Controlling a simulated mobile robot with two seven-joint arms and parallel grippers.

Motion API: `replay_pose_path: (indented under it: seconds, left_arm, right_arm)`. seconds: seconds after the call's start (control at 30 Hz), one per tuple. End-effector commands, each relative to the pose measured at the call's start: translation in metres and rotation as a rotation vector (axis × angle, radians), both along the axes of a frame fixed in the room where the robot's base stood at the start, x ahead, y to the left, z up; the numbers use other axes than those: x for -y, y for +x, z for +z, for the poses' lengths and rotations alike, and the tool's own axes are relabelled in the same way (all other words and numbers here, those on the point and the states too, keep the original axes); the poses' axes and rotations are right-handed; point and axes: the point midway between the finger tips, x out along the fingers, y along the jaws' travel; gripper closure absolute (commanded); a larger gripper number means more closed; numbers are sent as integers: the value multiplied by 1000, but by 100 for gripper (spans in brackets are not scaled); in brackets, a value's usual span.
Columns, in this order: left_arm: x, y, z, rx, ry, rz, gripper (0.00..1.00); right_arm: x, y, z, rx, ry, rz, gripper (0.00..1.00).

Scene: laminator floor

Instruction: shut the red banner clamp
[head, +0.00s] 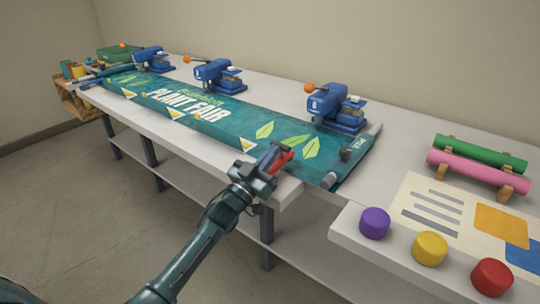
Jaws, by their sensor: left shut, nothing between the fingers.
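The red banner clamp (285,156) shows at the front edge of the banner (220,121), low in the middle of the head view. My left gripper (268,163) is right at it and covers part of it. The fingers are shut with nothing between them. I cannot tell whether they touch the clamp, or whether the clamp is open or shut. The teal banner, printed "PLANT FAIR", lies flat along the white table (190,143). My right gripper is not in view.
Several blue presses with orange knobs stand along the banner's back edge, the nearest (335,107) at right. A dark knob (345,155) sits near the banner's right end. Purple (375,222), yellow (430,247) and red (491,276) buttons stand front right. Green (480,152) and pink (478,172) rolls lie behind.

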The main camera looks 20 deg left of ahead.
Motion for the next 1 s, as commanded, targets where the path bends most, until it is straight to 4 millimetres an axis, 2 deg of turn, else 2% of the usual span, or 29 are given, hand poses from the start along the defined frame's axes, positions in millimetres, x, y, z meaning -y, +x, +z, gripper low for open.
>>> replay_pose_path:
  seconds: [0.27, 0.5, 1.0]
  left_arm:
    - [1, 5, 8, -81, 31, -1, 100]
    - [4, 11, 3, -195, 72, 0, 100]
    - [4, 12, -5, -227, 83, 0, 100]
  right_arm:
    - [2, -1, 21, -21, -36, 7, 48]
    - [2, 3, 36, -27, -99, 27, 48]
    - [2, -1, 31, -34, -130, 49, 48]
